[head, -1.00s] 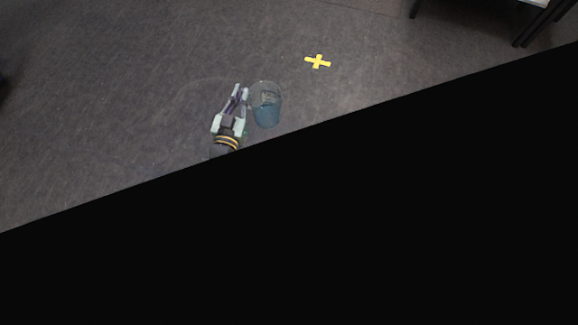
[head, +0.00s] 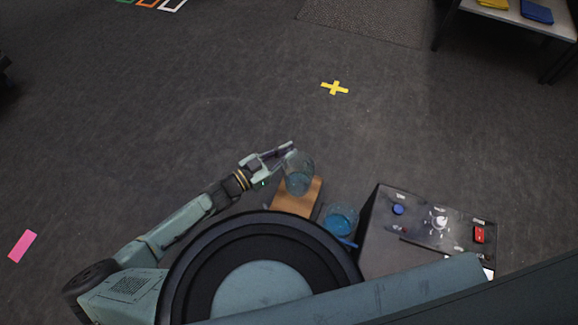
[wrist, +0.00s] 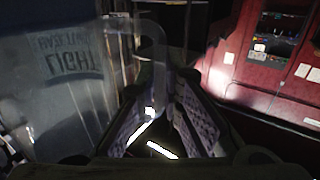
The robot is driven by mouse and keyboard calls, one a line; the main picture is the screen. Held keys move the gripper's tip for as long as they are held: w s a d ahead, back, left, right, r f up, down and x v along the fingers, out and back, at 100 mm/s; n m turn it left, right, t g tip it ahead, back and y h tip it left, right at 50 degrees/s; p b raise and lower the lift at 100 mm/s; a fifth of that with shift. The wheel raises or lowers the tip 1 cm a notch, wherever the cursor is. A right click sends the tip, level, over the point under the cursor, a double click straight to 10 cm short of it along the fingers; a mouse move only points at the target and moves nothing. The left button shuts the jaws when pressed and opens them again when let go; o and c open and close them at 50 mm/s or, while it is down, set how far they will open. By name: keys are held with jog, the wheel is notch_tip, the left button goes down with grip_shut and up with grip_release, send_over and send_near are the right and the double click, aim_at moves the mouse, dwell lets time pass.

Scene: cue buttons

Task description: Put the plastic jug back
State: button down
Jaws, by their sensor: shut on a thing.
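The plastic jug (head: 299,176) is clear with a bluish tint and shows in the head view just above the middle of my body's front. My gripper (head: 287,150) comes from the left and is shut on the jug's handle side. In the wrist view the jug (wrist: 60,85) fills the left, with mirrored-looking lettering that includes "LIGHT". Its clear handle (wrist: 155,50) runs down towards the fingers (wrist: 165,120). A brown wooden board (head: 290,203) lies beneath the jug in the head view. I cannot tell whether the jug touches it.
A clear container with blue content (head: 341,219) stands right of the board. A dark box (head: 430,222) with a blue button, a pale knob and a red switch is further right. A yellow cross (head: 335,88) marks the open floor. A table (head: 515,15) stands top right.

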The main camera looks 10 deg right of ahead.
jog(key=shift+f+b, duration=0.55)
jog(key=shift+f, duration=1.65)
jog(key=shift+f, duration=0.15)
jog(key=c, duration=1.7)
grip_release()
jog(key=shift+a, duration=0.25)
jog(key=v, duration=1.1)
jog(key=shift+s+a, duration=0.15)
jog(key=shift+a, duration=0.1)
